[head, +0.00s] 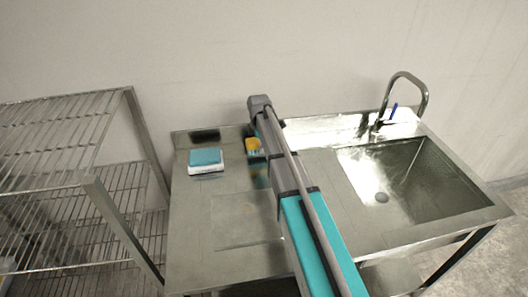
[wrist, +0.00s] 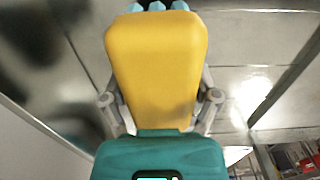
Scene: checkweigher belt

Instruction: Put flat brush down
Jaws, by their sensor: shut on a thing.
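The flat brush (wrist: 157,60) fills the middle of the wrist view, with a broad yellow body and light-blue tufts at its far end. My gripper (wrist: 160,105) is shut on it, with one grey finger on each side. In the head view a small yellow patch of the brush (head: 253,145) shows beside my arm, above the back of the steel worktop (head: 190,235). My arm hides most of the gripper there. I cannot tell whether the brush touches the worktop.
A white block with a teal top (head: 206,157) sits on the worktop left of the brush. A sink (head: 430,170) with a curved tap (head: 424,90) is at the right. A wire rack (head: 70,190) stands at the left. The worktop's front left is clear.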

